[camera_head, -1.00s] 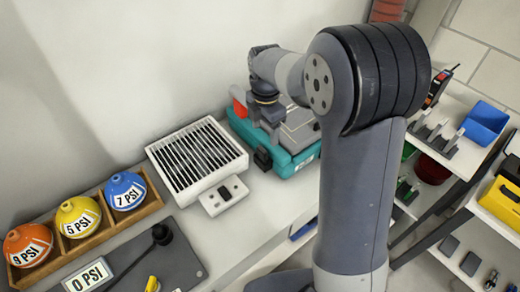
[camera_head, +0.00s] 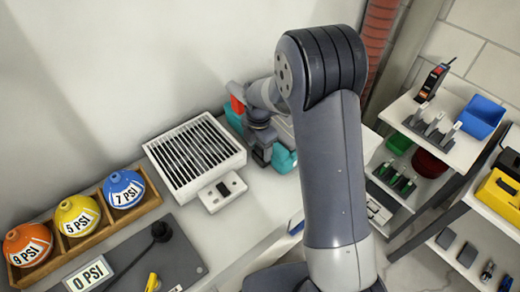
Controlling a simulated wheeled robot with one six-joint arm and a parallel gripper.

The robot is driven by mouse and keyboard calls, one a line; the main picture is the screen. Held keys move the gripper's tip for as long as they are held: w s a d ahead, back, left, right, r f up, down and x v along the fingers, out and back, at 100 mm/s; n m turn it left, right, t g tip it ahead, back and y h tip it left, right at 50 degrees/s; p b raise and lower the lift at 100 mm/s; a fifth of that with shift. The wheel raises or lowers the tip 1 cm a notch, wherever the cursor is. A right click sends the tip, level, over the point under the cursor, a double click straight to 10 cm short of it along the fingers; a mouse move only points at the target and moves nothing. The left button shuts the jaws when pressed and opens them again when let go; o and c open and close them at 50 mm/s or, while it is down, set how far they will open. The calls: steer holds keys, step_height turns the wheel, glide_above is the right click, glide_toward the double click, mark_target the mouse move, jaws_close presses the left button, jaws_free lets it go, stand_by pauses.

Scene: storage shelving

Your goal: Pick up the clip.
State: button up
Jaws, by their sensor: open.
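I cannot single out the clip for certain. A small dark part (camera_head: 261,157) shows at the front left of a teal box (camera_head: 284,160) on the counter; whether it is the clip is too small to tell. My gripper (camera_head: 263,146) is open, low over the box's front left and close above or beside that dark part. I cannot tell if they touch. My arm hides most of the box.
A white slatted unit (camera_head: 195,157) stands left of my gripper. Yellow (camera_head: 78,216), orange (camera_head: 28,246) and blue (camera_head: 124,190) balls sit in a wooden rack. Shelving (camera_head: 455,150) at right holds upright tools and a blue bin (camera_head: 482,119).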

steer(key=shift+f, duration=0.1)
steer(key=c, duration=1.1)
steer(key=shift+o, duration=0.2)
